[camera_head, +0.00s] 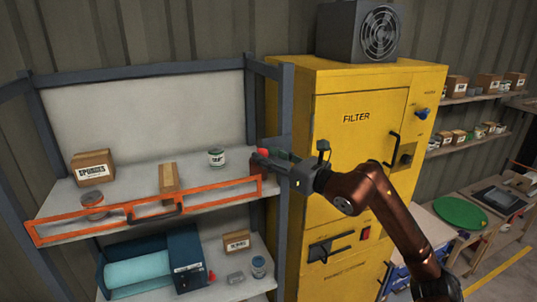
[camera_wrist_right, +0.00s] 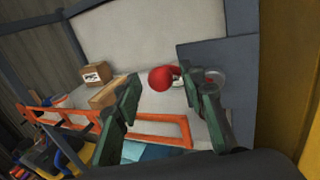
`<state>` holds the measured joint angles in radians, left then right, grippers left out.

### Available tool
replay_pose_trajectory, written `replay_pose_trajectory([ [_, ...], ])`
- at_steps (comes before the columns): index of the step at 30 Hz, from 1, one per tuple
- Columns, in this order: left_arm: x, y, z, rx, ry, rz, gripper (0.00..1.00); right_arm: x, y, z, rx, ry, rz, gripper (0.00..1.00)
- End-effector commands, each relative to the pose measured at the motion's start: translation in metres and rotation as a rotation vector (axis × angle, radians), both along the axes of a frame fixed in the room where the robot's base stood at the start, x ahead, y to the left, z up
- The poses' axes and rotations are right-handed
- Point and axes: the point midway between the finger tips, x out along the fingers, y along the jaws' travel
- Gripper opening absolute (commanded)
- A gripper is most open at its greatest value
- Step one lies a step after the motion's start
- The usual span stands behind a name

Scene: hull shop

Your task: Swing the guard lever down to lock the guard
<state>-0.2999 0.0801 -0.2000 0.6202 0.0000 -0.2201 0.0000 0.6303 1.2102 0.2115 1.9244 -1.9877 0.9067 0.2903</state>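The orange guard (camera_head: 200,203) is a long frame across the front of the shelf, with a dark handle (camera_head: 155,214) at its middle. The red knob of the guard lever (camera_head: 263,153) shows at the frame's right end. In the right wrist view the round red knob (camera_wrist_right: 161,78) appears between the two green fingers. My right gripper (camera_head: 292,157) is open beside the lever, in front of the shelf's right post. No grip on the knob shows. Much of the lever below the knob is hidden or too small to tell. My left gripper is not in view.
The shelf's blue-grey post (camera_head: 285,95) and the yellow filter cabinet (camera_head: 352,95) stand close to my right arm. The shelf holds a sponges box (camera_head: 92,168), a tan box (camera_head: 168,178) and cans. A blue machine (camera_head: 186,258) sits below. A bench with a green disc (camera_head: 460,212) is at right.

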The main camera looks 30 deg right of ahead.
Motion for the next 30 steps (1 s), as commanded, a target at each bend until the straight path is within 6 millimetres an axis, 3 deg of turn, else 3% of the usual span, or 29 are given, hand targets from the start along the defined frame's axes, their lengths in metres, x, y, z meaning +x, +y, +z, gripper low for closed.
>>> replay_pose_trajectory([
  [3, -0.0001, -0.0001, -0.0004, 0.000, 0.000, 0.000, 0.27, -0.0001, 0.0000, -0.0005, 0.000, 0.000, 0.000, 0.38],
  [19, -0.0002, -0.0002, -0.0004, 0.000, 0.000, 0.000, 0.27, -0.0004, 0.0000, -0.0005, 0.000, 0.001, 0.000, 0.01],
  [30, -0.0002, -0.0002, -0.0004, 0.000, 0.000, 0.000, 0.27, -0.0005, 0.0000, -0.0005, 0.000, 0.001, 0.000, 0.00],
])
